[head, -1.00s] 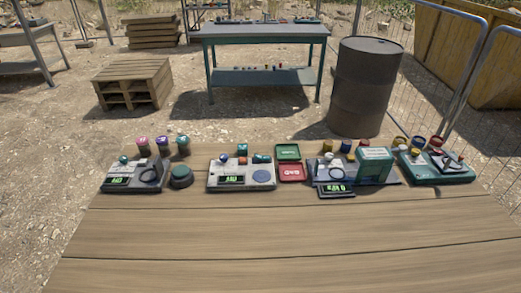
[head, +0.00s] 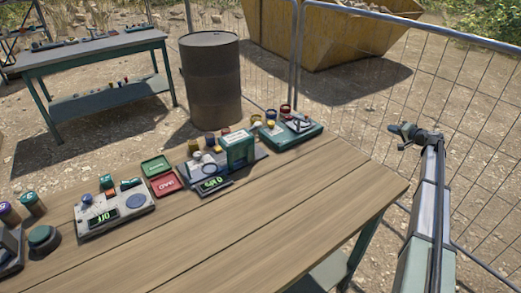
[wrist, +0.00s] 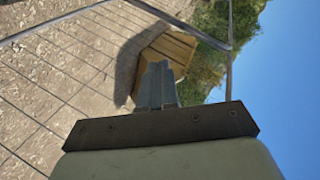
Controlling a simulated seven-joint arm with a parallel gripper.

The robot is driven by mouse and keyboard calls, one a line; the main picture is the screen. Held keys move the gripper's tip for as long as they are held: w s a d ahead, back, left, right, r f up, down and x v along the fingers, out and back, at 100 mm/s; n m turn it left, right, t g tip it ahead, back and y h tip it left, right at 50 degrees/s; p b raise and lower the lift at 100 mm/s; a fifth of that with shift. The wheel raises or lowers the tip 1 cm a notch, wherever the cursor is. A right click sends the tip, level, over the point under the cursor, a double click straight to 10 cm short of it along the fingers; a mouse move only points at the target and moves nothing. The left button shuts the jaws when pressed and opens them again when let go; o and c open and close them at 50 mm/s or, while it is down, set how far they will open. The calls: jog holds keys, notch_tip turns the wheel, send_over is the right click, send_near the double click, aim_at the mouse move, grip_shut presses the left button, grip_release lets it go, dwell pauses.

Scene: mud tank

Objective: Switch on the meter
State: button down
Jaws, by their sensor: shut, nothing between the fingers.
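Several bench devices stand in a row on the wooden table, and I cannot tell for sure which is the meter. A grey device (head: 118,212) has a green-lit display that seems to read OFF, a round blue-grey pad and small coloured knobs. Right of it is a dark device with a green box (head: 240,150) and a lit display (head: 210,185). A flat green device (head: 290,132) is at the far right. My gripper (head: 402,133) is shut and empty, raised right of the table, well apart from all devices. Its closed fingers show in the wrist view (wrist: 158,85).
Green and red trays (head: 163,183) lie between devices. A dark round button-like thing (head: 42,238) is at left. The front of the wooden table (head: 250,225) is clear. A barrel (head: 212,80), wire fence (head: 460,110) and yellow skip (head: 340,35) stand behind.

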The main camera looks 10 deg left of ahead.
jog(key=w+a+r+n+g+y, duration=0.2)
jog(key=a+r+n, duration=0.1)
jog(key=a, duration=0.9)
jog(key=w+a+r+n+g+y, duration=0.1)
jog(key=w+a+r+n+g, duration=0.15)
jog(key=a, duration=0.85)
jog(key=w+a+r+n+g+y, duration=0.2)
jog(key=a+r+n, duration=0.2)
jog(key=a, duration=0.8)
jog(key=s+a+r+n+g, duration=0.2)
jog(key=s+a+r+n, duration=0.1)
jog(key=a, duration=0.8)
jog(key=s+a+r+n+g, duration=0.2)
jog(key=a, duration=0.9)
jog(key=s+a+r+n+g, duration=0.2)
jog(key=s+a+r+n, duration=0.1)
jog(key=a, duration=0.8)
jog(key=s+a+r+n+g+h, duration=0.2)
jog(key=s+a+g+h, duration=0.15)
jog(key=s+a, duration=1.4)
jog(key=s+a+f+m+h, duration=0.1)
jog(key=s+a+m+h, duration=0.1)
jog(key=s, duration=1.1)
jog(key=s+a+m+h, duration=0.3)
jog(key=s+a, duration=0.1)
jog(key=s, duration=1)
jog(key=shift+s+a+f, duration=0.25)
jog(key=shift+f, duration=0.15)
